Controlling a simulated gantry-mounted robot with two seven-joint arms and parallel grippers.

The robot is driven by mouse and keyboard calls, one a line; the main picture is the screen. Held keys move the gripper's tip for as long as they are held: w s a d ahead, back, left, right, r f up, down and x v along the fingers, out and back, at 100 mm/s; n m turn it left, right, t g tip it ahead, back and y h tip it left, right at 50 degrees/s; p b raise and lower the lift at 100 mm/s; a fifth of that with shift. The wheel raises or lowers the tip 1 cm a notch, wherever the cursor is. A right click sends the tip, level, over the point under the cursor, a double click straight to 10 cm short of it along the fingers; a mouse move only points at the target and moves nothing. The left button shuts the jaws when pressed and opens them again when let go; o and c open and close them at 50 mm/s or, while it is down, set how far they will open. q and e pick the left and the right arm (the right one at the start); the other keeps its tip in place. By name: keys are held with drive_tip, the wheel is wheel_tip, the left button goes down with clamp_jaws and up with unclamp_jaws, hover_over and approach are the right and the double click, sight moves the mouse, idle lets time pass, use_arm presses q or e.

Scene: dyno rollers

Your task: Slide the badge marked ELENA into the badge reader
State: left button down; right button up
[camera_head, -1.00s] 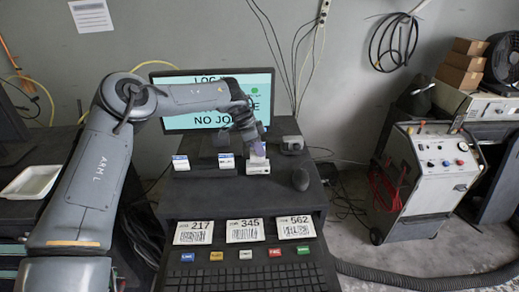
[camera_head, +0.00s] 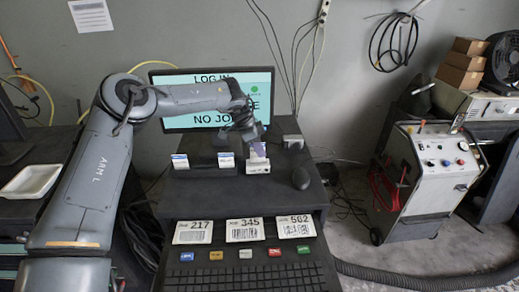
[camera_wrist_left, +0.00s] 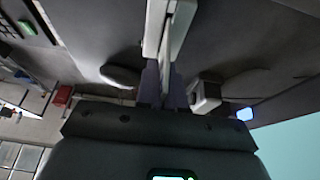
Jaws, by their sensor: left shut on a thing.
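Two other white badges, the left one (camera_head: 180,162) and the middle one (camera_head: 226,160), stand in a dark rack. My right gripper is out of view.
A monitor (camera_head: 200,120) reading "LOG IN" and "NO JO..." stands behind, partly covered by my left arm. A dark mouse (camera_head: 300,178) lies right of the reader. Number cards (camera_head: 245,230), coloured keys and a keyboard (camera_head: 245,277) are in front.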

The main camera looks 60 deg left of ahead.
use_arm(q)
drive_tip(key=shift+f+b, duration=1.1)
drive_tip(key=shift+f, duration=0.35)
drive_tip(key=c, duration=1.2)
unclamp_jaws()
drive_tip(key=shift+r, duration=0.15)
drive_tip(key=v, duration=1)
drive_tip(key=shift+s+a+r, duration=0.15)
drive_tip(key=shift+s+r, duration=0.1)
